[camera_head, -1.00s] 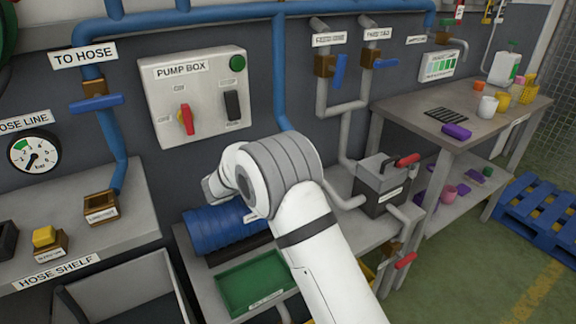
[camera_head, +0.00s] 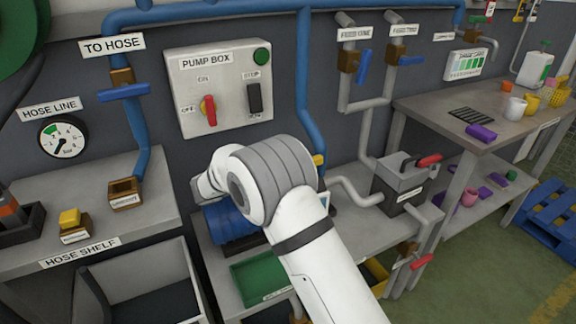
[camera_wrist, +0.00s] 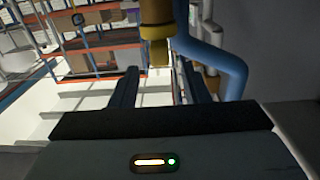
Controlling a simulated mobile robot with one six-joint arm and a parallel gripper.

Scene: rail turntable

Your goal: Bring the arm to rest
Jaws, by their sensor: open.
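My white arm (camera_head: 300,235) is bent in front of the bench in the head view, with its wrist end (camera_head: 208,188) pointing left toward the wall. The jaws are hidden from the head view behind the arm. In the wrist view my gripper (camera_wrist: 163,85) is open, its two dark fingers apart. A brass-coloured fitting (camera_wrist: 157,30) shows beyond and above the gap between them. I cannot tell its distance or whether anything touches. No held object shows between the fingers.
A blue pipe (camera_wrist: 228,68) runs close to the right finger. The pump box (camera_head: 218,85) is on the wall behind the arm. The hose shelf (camera_head: 95,205) is left; a workbench (camera_head: 440,112) is right.

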